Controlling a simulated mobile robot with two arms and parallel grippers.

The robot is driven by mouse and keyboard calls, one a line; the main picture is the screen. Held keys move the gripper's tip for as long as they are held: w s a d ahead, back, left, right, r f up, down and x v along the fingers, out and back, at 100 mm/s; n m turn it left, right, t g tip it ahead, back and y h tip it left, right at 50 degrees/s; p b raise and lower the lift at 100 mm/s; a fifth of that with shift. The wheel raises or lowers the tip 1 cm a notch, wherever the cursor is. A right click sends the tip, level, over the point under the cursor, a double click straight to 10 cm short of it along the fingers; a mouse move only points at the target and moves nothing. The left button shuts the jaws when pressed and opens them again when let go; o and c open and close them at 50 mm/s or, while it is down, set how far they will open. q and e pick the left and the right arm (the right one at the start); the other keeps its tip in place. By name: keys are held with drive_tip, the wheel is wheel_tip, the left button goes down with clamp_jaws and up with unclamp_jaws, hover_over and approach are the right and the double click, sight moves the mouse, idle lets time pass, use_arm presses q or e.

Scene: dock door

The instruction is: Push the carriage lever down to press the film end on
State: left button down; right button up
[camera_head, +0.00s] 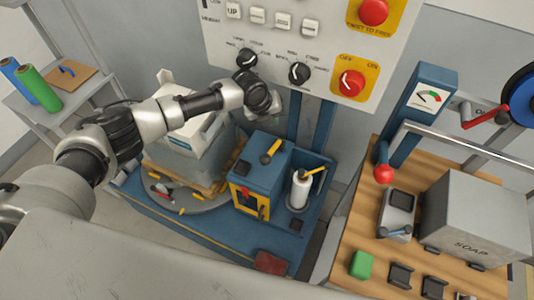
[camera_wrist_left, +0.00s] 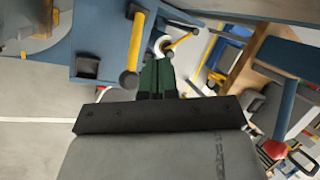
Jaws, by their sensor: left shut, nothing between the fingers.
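The blue carriage (camera_head: 262,172) stands on the blue base in the head view. A yellow lever with a dark knob (camera_head: 270,151) sticks up from its top; in the left wrist view the lever (camera_wrist_left: 134,42) shows just left of my fingers. A white film roll (camera_head: 299,190) stands upright beside the carriage; it also shows in the left wrist view (camera_wrist_left: 161,46). My left gripper (camera_head: 275,108) is above and behind the lever, apart from it in the head view. Its green fingers (camera_wrist_left: 157,78) are shut and empty. I cannot make out the film end. My right gripper is not in view.
A wrapped load (camera_head: 205,150) stands on a pallet left of the carriage. A control panel (camera_head: 300,45) with knobs and red buttons hangs behind my left gripper. A wooden bench (camera_head: 350,235) with a grey soap box (camera_head: 478,222) is on the right.

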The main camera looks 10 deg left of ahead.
sight(264, 155)
use_arm(q)
drive_tip(key=s+f, duration=0.1)
drive_tip(key=f, duration=0.1)
drive_tip(key=s+f+b, duration=0.1)
drive_tip(key=f, duration=0.1)
drive_tip(key=s+f+b, duration=0.1)
drive_tip(key=f, duration=0.1)
drive_tip(key=shift+a+f, duration=0.3)
drive_tip(key=shift+f, duration=0.05)
drive_tip(key=shift+s+f, duration=0.25)
drive_tip(key=shift+s, duration=0.05)
idle(1.1)
drive_tip(key=shift+f, duration=0.15)
drive_tip(key=shift+s+f+b, duration=0.15)
drive_tip(key=shift+f+b, duration=0.1)
drive_tip(key=shift+b, duration=0.05)
drive_tip(key=shift+s+f, duration=0.1)
drive_tip(key=shift+f, duration=0.15)
idle(0.7)
drive_tip(key=shift+s+a+f+b, duration=0.1)
drive_tip(key=shift+s+f+b, duration=0.2)
drive_tip(key=shift+f, duration=0.25)
drive_tip(key=shift+s+a+f+b, duration=0.15)
drive_tip(key=shift+f+b, duration=0.15)
drive_tip(key=shift+f, duration=0.25)
drive_tip(key=shift+s+d+f+b, duration=0.1)
drive_tip(key=shift+s+f+b, duration=0.2)
drive_tip(key=shift+f, duration=0.25)
idle(1.6)
drive_tip(key=shift+r, duration=0.1)
